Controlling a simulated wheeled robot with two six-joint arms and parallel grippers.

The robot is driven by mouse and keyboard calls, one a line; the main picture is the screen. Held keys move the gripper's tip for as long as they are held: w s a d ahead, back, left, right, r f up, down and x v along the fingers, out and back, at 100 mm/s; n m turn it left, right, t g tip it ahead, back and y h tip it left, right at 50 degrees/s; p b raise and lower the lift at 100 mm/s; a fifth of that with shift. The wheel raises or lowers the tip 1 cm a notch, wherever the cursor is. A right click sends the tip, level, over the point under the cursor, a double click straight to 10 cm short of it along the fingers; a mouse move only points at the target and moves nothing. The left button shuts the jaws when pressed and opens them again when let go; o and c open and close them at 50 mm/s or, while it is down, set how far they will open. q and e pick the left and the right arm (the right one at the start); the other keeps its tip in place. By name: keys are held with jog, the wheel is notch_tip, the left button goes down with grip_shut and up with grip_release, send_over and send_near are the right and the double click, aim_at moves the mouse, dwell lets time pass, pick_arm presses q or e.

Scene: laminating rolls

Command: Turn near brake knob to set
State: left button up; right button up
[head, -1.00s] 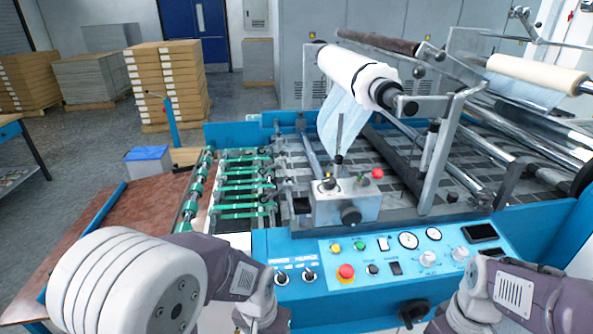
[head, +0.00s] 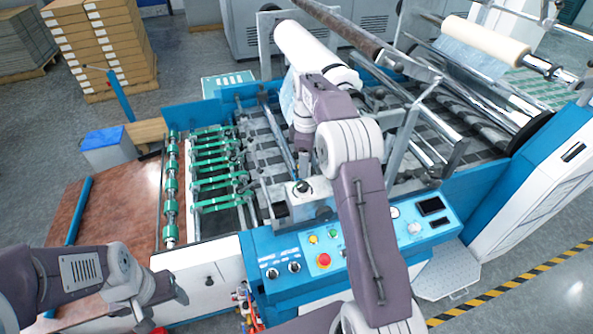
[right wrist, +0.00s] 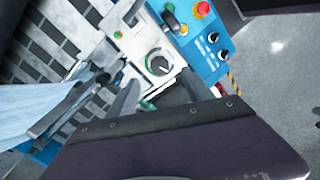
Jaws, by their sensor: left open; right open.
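A round dark knob (right wrist: 158,64) with a pale pointer and a green arc around it sits on top of a light grey control box (head: 318,208). In the head view the knob shows small and dark (head: 303,187). My right gripper (head: 303,166) hangs over the box, pointing down. In the right wrist view its two fingers (right wrist: 160,90) are apart and empty. The knob lies just beyond the fingertips, roughly between them; I see no contact. My left gripper (head: 166,300) is open and empty at lower left, away from the knob.
A blue panel (head: 270,251) with a red emergency button (head: 323,260) lies in front of the box. A white roll (head: 312,50) on its shaft is behind my right arm. Green feed rollers (head: 215,170) are to the left. My right arm hides part of the panel.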

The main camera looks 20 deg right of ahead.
jog(key=p, duration=0.1)
send_over(302, 184)
notch_tip(302, 184, down, 5)
jog(key=shift+a+f, duration=0.1)
jog(key=f, duration=0.1)
jog(key=f+p, duration=0.1)
jog(key=f, duration=0.1)
jog(key=shift+s+d+f, duration=0.15)
jog(key=shift+d+f, duration=0.1)
jog(key=shift+f, duration=0.35)
jog(key=shift+a, duration=0.1)
jog(key=shift+c, duration=1)
grip_shut()
pick_arm(q)
jog(key=shift+w+a+r, duration=0.15)
jog(key=shift+r, duration=0.35)
jog(key=shift+w+a+r, duration=0.1)
jog(key=shift+w+r, duration=0.05)
jog(key=shift+r, duration=0.35)
